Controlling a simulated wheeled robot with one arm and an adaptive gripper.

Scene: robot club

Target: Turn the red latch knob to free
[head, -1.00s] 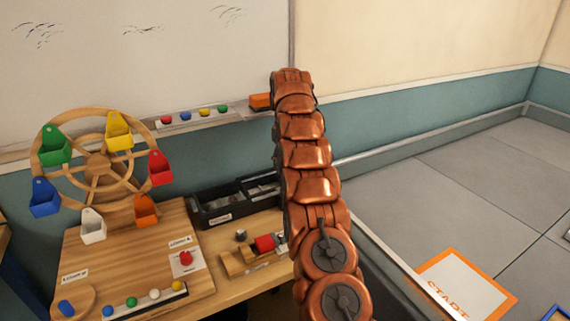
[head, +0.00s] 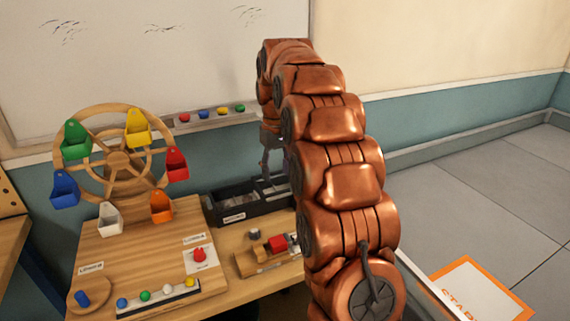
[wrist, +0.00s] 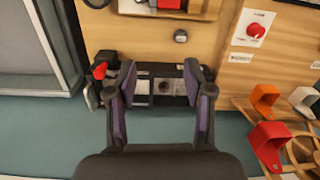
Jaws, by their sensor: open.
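The red latch knob (head: 199,255) sits on a white plate on the wooden board, below the wheel's right side. It also shows at the upper right of the wrist view (wrist: 256,30). Its exact turn angle is too small to tell. My gripper (wrist: 161,73) is open and empty, its two fingers spread above the black compartment tray (wrist: 148,112). It is apart from the knob, which lies off to its right in the wrist view. In the head view my arm hides most of the gripper; part shows above the tray.
A wooden Ferris wheel (head: 118,160) with coloured buckets stands behind the knob. A strip of coloured balls (head: 158,299) and a blue knob (head: 82,297) lie in front. A wooden fixture with a red block (head: 277,243) stands right of the board. A whiteboard (head: 150,60) is behind.

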